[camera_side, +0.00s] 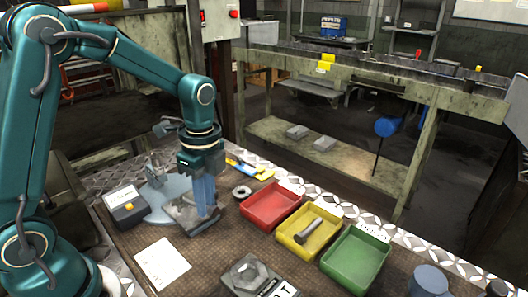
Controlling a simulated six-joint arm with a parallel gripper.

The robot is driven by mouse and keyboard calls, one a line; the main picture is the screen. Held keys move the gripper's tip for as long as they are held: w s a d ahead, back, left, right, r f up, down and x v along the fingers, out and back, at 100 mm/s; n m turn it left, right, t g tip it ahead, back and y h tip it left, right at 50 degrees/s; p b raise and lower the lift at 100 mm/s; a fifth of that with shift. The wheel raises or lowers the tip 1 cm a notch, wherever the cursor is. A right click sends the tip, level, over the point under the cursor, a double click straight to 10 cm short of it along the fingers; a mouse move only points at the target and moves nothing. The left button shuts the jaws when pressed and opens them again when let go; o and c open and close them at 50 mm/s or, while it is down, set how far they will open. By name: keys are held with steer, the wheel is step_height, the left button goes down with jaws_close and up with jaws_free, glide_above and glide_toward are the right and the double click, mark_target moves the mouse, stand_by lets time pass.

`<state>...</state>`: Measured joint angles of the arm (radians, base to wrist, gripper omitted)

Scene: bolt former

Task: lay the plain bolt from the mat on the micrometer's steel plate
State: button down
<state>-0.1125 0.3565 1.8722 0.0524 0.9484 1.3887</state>
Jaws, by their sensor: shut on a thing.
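My gripper (205,208) points down with its bluish fingers over the grey steel plate (182,217), close to its surface. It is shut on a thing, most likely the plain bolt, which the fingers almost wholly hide. I cannot tell whether that piece touches the plate. The micrometer (155,168) stands behind and left of the plate, by a pale blue round base. No loose bolt shows on the bare brown mat (215,250).
A red tray (268,222), a yellow tray (288,240) with a bolt (308,233) in it, and a green tray (355,280) stand to the right. A white sheet (162,262) and a grey block (248,273) lie in front.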

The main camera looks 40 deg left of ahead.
mark_target(188, 203)
steer(key=a+m, duration=0.1)
steer(key=a+r+m, duration=0.1)
steer(key=a, duration=0.1)
steer(key=s+a+r+m, duration=0.1)
steer(key=shift+a+r+m, duration=0.15)
steer(key=shift+a+m, duration=0.1)
steer(key=shift+m, duration=0.05)
steer(key=shift+a+r, duration=0.15)
steer(key=shift+a, duration=0.3)
steer(key=shift+f, duration=2.15)
steer(key=shift+f, duration=0.8)
steer(key=c, duration=0.8)
jaws_free()
steer(key=shift+o, duration=0.2)
